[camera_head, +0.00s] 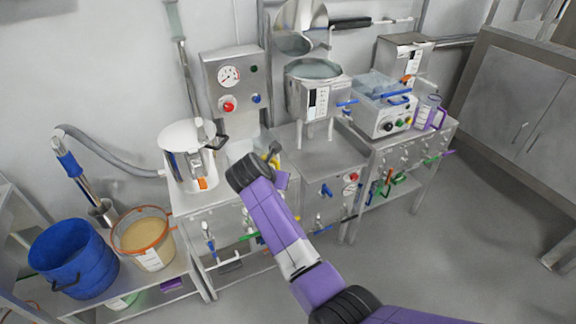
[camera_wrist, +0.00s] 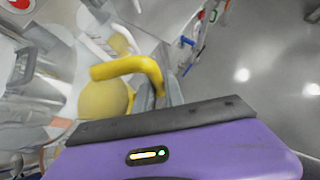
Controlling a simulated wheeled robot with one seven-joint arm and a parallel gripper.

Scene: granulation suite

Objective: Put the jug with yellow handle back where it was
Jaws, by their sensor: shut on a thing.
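The jug's yellow handle (camera_wrist: 135,68) fills the upper middle of the wrist view, with a rounded yellow surface (camera_wrist: 103,102) just below it. In the head view, a small yellow part (camera_head: 275,160) shows beside the end of my arm, over the steel bench on the left. My gripper (camera_wrist: 165,118) is shut on the jug by its handle. Its fingertips are mostly hidden, and my own wrist covers much of the jug in the head view. I cannot tell whether the jug touches the bench top.
A lidded steel vessel (camera_head: 190,165) stands left of my gripper. A gauge panel (camera_head: 232,80) rises behind. To the right are a steel bowl machine (camera_head: 312,95), a blue-lidded unit (camera_head: 382,105) and a purple-handled jug (camera_head: 430,112). A blue bucket (camera_head: 72,258) and tan-filled tub (camera_head: 145,240) sit lower left.

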